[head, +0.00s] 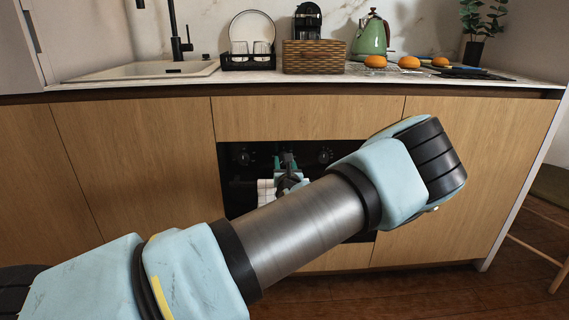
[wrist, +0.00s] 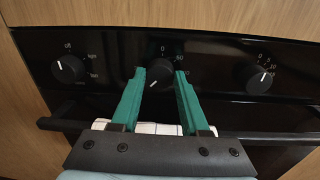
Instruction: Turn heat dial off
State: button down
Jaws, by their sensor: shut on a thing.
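The oven's black control panel shows three round dials in the wrist view. The middle dial (wrist: 161,77) has a white pointer mark towards the lower left, with a 0 printed above it. My gripper (wrist: 160,73) has its green fingers on either side of this dial and is shut on it. The left dial (wrist: 68,69) and right dial (wrist: 259,79) stand clear of the fingers. In the head view my gripper (head: 287,160) is at the middle of the oven panel, and my arm hides part of the oven.
The oven handle (wrist: 265,136) runs below the dials, with a white checked towel (wrist: 155,127) over it, under my fingers. Wooden cabinet fronts (head: 130,165) flank the oven.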

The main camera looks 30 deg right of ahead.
jog(key=n+b, duration=0.1)
jog(key=n, duration=0.8)
jog(key=n+b, duration=0.2)
jog(key=n, duration=0.7)
jog(key=n+g+h+b, duration=0.1)
jog(key=n+b, duration=0.1)
jog(key=n, duration=0.7)
jog(key=shift+w+a+f, duration=0.1)
jog(key=shift+a+f, duration=0.15)
jog(key=shift+f, duration=0.05)
jog(key=n+b, duration=0.4)
jog(key=n, duration=0.1)
jog(key=shift+f+n+h, duration=0.1)
jog(key=shift+n+h, duration=0.2)
jog(key=n+b, duration=0.4)
jog(key=n, duration=0.1)
jog(key=shift+d+f+b, duration=0.1)
jog(key=shift+b, duration=0.2)
jog(key=shift+d+n+t+b, duration=0.1)
jog(key=shift+n+t+b, duration=0.3)
jog(key=shift+n+b, duration=2.05)
jog(key=shift+r+n+p, duration=0.2)
jog(key=shift+n+p, duration=0.15)
jog(key=shift+n, duration=0.1)
jog(key=shift+c, duration=2)
grip_release()
